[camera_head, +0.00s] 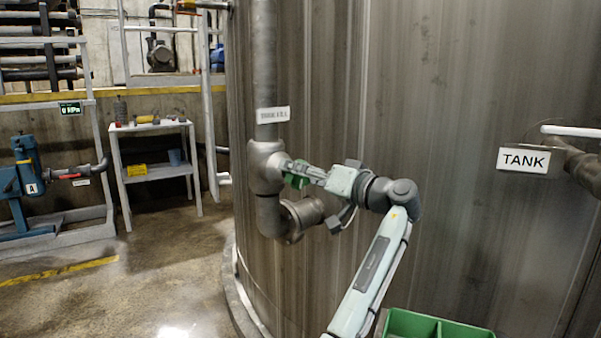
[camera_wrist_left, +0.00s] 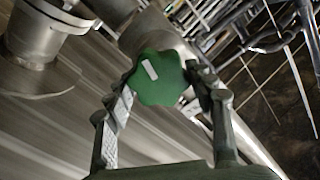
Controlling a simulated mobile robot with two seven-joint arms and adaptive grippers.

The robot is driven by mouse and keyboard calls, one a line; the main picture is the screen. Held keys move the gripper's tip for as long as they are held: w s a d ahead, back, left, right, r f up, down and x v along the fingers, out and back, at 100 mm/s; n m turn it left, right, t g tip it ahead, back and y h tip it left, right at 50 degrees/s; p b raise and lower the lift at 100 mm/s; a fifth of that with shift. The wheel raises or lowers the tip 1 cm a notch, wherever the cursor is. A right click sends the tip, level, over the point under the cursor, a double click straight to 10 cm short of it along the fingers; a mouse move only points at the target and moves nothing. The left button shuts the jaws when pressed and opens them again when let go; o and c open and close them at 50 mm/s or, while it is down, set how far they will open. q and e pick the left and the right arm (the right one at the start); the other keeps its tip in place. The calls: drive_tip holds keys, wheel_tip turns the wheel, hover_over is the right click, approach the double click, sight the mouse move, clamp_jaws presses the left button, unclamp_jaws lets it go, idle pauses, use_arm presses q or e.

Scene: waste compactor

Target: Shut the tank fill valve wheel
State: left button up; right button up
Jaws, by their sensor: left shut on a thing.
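The tank fill valve wheel is a small green lobed handwheel (camera_head: 294,181) on the grey valve body (camera_head: 266,163) of the vertical pipe. A label plate (camera_head: 272,115) sits above it on the pipe. My left gripper (camera_head: 299,173) is at the wheel and partly covers it in the head view. In the left wrist view, the green wheel (camera_wrist_left: 158,78), with a white mark on its face, lies between the fingers of my left gripper (camera_wrist_left: 164,84), which is shut on it. My right gripper is not in view.
The large tank wall (camera_head: 450,80) is close behind the valve, with a flanged pipe stub (camera_head: 300,215) just below. A TANK sign (camera_head: 523,159) hangs at right. A green bin (camera_head: 440,323) is at the bottom. Open floor (camera_head: 170,255) lies left, before a shelf (camera_head: 155,172).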

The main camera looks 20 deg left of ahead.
use_arm(q)
drive_tip(key=o, duration=1.2)
drive_tip(key=shift+d, duration=0.1)
drive_tip(key=v, duration=1.2)
drive_tip(key=shift+c, duration=0.4)
